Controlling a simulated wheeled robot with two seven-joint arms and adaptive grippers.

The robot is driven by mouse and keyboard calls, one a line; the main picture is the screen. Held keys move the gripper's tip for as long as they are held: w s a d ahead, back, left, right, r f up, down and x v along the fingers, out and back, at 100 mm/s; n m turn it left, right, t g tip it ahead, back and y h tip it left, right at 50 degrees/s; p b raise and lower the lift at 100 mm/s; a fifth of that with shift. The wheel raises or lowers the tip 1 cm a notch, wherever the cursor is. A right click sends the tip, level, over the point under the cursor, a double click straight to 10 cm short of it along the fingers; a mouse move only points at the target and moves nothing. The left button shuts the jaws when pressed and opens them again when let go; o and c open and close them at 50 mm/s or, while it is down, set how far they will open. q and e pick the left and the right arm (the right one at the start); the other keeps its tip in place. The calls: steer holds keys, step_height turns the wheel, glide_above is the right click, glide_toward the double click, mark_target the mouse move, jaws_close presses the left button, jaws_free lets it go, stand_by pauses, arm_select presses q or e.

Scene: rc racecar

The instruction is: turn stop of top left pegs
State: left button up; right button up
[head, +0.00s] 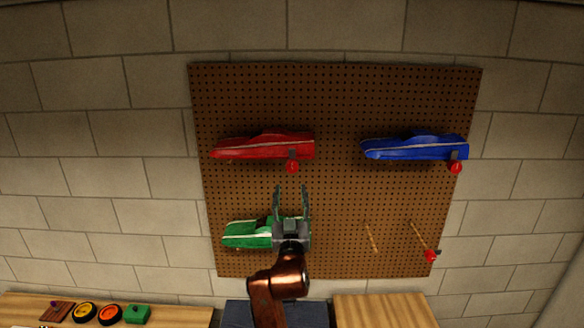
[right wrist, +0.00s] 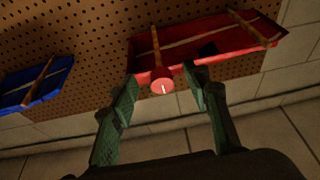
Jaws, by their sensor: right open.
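The red car body (head: 262,147) rests on the top left pegs of the pegboard. Its red stop (head: 292,167) hangs below the car's right end, with a dark tab (head: 292,154) above it pointing up. My right gripper (head: 291,190) is open and empty, just below the stop in the head view. In the right wrist view the stop (right wrist: 162,85) appears between the open fingertips (right wrist: 162,78), at about their tips. I cannot tell whether either finger touches it. The red car (right wrist: 210,40) and its two wooden pegs (right wrist: 156,45) show beyond. My left gripper is not in view.
The pegboard (head: 340,95) also holds a blue car (head: 415,147) with a red stop (head: 456,168) and a green car (head: 246,234) partly behind my right gripper. Bare pegs (head: 371,238) with a stop (head: 430,256) are lower right. Wheels (head: 84,311) lie on a wooden surface lower left.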

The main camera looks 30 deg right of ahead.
mark_target(292, 168)
steer(key=shift+h, duration=0.5)
steer(key=w+d+r+p, duration=0.1)
steer(key=r, duration=0.1)
steer(key=w+d+r+p, duration=0.1)
steer(key=w+r, duration=0.1)
steer(key=w+d+r+p, duration=0.1)
steer(key=r, duration=0.1)
steer(key=shift+w, duration=0.2)
steer(key=shift+w+d+r, duration=0.15)
steer(key=shift+w+d, duration=0.2)
steer(key=shift+w, duration=0.15)
steer(key=shift+c, duration=0.4)
steer(key=c, duration=1.1)
steer(key=shift+m, duration=0.3)
